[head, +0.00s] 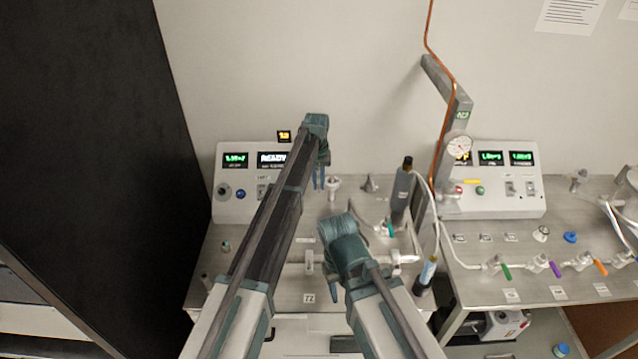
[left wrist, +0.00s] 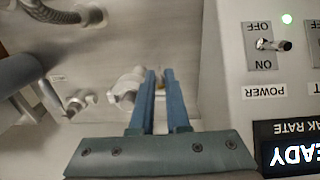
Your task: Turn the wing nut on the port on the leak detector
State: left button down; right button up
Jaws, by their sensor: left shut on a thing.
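The leak detector (head: 233,205) is the pale console at the left with green displays; its READY display (left wrist: 292,152) and POWER switch also show in the left wrist view. A metal port (head: 334,184) stands on the bench in front of it. In the left wrist view the port (left wrist: 128,84) is just left of my fingers. My left gripper (head: 318,184) points down beside the port; its blue fingers (left wrist: 160,78) are nearly together, shut on the wing nut, which they mostly hide. My right gripper (head: 333,290) is lower, over the bench front; its finger gap is not clear.
A dark grey cylinder (head: 401,190) stands right of the port. A second console (head: 500,195) stands on the right bench, behind a manifold with colored valve handles (head: 555,270). A copper line (head: 440,120) runs down from above. A black panel (head: 90,130) bounds the left side.

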jog(key=shift+f+b, duration=0.75)
pick_arm(q)
jog(key=h, duration=0.2)
jog(key=a+h+b, duration=0.1)
jog(key=h+b, duration=0.1)
jog(key=h, duration=0.1)
jog(key=shift+a+f+h, duration=0.25)
jog(key=shift+f+h, duration=0.05)
jog(key=shift+f, duration=0.1)
pick_arm(e)
notch_tip(320, 180, down, 2)
jog(key=shift+f, duration=0.1)
pick_arm(q)
jog(key=shift+h+b, duration=0.4)
pick_arm(e)
jog(key=shift+f, duration=0.35)
pick_arm(q)
jog(key=shift+r, duration=0.1)
pick_arm(e)
jog(key=shift+f, duration=0.1)
pick_arm(q)
jog(key=c, duration=1.2)
grip_release()
jog(key=shift+o, duration=0.2)
